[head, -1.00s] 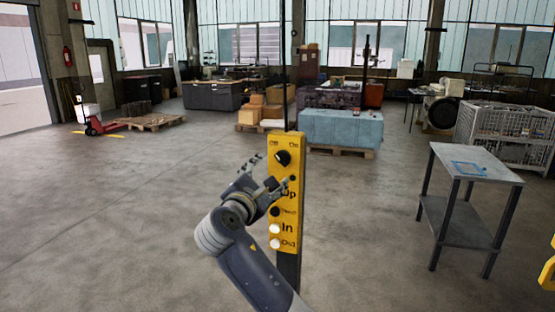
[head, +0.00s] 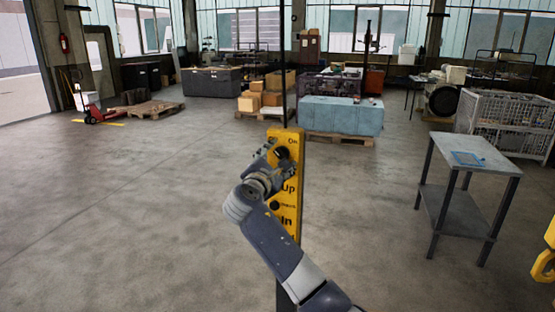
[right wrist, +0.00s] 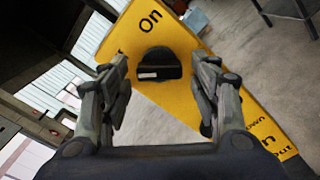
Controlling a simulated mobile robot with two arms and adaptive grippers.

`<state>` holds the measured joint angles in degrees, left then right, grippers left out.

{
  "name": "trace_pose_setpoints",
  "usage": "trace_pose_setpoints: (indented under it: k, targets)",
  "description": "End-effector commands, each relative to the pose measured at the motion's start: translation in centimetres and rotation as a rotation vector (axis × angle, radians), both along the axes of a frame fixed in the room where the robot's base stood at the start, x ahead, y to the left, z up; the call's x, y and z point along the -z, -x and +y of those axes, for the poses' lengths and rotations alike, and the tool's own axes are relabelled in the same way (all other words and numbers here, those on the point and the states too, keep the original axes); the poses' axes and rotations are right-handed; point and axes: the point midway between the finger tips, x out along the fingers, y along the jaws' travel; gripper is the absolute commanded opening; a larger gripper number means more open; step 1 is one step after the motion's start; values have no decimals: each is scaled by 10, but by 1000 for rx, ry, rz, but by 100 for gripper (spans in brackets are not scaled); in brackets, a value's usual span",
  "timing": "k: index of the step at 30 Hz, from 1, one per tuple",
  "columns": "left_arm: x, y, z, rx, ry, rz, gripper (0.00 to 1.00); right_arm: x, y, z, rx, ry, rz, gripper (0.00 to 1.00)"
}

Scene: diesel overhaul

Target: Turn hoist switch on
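The yellow hoist control panel (head: 291,137) hangs upright in the middle of the head view. Its black rotary switch (head: 282,151) sits near the top, below the word "On". My right gripper (head: 277,158) is in front of it and partly covers it. In the right wrist view, the black switch (right wrist: 160,64) lies between the two fingers of my open gripper (right wrist: 164,78). A clear gap shows on each side, and I see no contact. The panel (right wrist: 195,75) looks tilted in this view. My left gripper is not in view.
A grey metal table (head: 470,150) stands to the right. A yellow hook-like part (head: 549,255) is at the right edge. Blue-covered goods (head: 340,116) on a pallet and cardboard boxes (head: 262,97) stand behind the panel. The floor on the left is open.

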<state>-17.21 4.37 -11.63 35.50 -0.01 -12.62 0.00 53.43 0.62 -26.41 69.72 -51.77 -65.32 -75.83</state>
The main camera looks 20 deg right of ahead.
Motion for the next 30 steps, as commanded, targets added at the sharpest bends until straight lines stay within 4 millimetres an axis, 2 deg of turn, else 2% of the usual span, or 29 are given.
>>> trace_pose_setpoints:
  k: [1,4,5,17,30]
  targets:
    - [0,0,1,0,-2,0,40,0,0,0,0,0,0,40]
    - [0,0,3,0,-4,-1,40,0,0,0,0,0,0,18]
    - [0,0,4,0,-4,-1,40,0,0,0,0,0,0,14]
    - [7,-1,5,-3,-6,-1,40,1,0,0,1,-39,-27,14]
    - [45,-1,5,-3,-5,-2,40,2,-1,1,1,-312,-213,14]
